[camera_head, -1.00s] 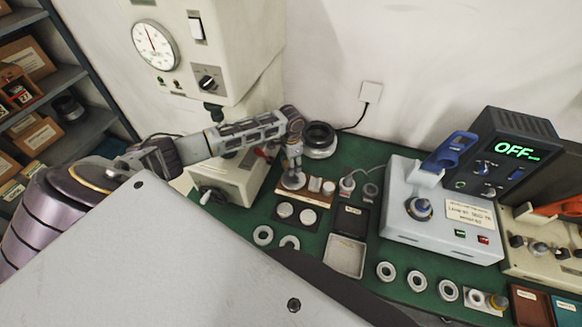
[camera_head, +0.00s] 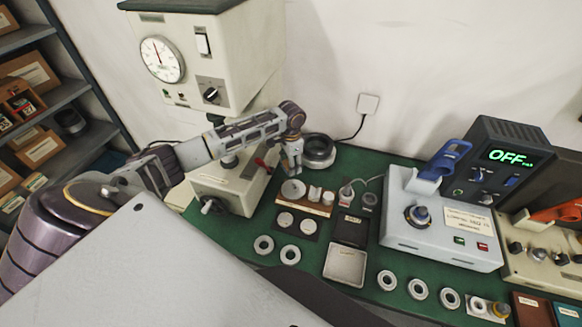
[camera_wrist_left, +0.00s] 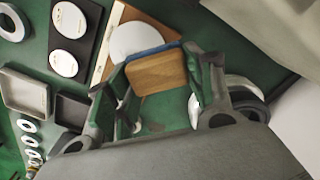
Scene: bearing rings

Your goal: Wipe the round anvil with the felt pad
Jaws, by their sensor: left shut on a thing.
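My left gripper (camera_head: 292,172) reaches over the bench from the left, above the back of a wooden board. In the left wrist view, its fingers (camera_wrist_left: 165,88) are shut on the felt pad (camera_wrist_left: 158,74), a wooden block with a blue layer along its far edge. A pale round disc (camera_head: 293,190) lies on the board just below the gripper; it also shows in the wrist view (camera_wrist_left: 135,38), partly covered by the pad. My right gripper is out of view.
The gauge press (camera_head: 200,60) stands at the back left. A dark round container (camera_head: 319,150) sits behind the gripper. Bearing rings (camera_head: 263,245) and an empty tray (camera_head: 345,264) lie in front. A grey control box (camera_head: 440,225) is at the right.

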